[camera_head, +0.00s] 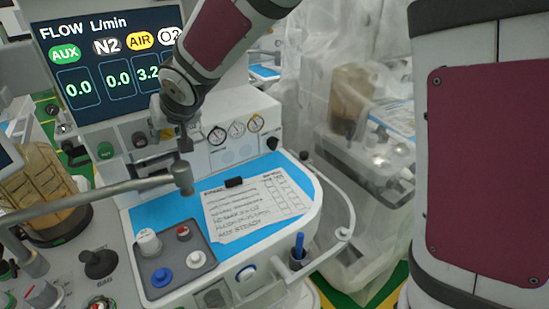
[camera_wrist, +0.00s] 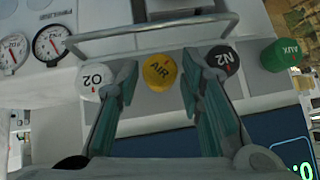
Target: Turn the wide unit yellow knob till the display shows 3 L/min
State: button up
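The wide unit's yellow AIR knob (camera_wrist: 160,72) shows in the wrist view between the fingertips of my gripper (camera_wrist: 159,64). My gripper is open, with one finger on each side of the knob and a small gap visible at each side. In the head view my gripper (camera_head: 184,138) is at the knob row and mostly hides the yellow knob. The display (camera_head: 117,68) shows 3.2 under AIR, 0.0 under AUX and 0.0 under N2. The O2 reading is hidden behind my arm.
The white O2 knob (camera_wrist: 92,80) and black N2 knob (camera_wrist: 222,62) sit close to my fingers. The green AUX knob (camera_wrist: 280,55) is farther right. A metal rail (camera_wrist: 150,32) runs beside the knobs. A paper sheet (camera_head: 250,208) lies on the blue worktop.

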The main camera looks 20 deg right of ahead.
jog(key=shift+s+d+r+m+y+p, duration=0.15)
jog(key=shift+y+p, duration=0.15)
jog(key=shift+p, duration=0.8)
jog(key=shift+w+f+m+y+p, duration=0.15)
jog(key=shift+y+p, duration=0.15)
jog(key=shift+p, duration=0.8)
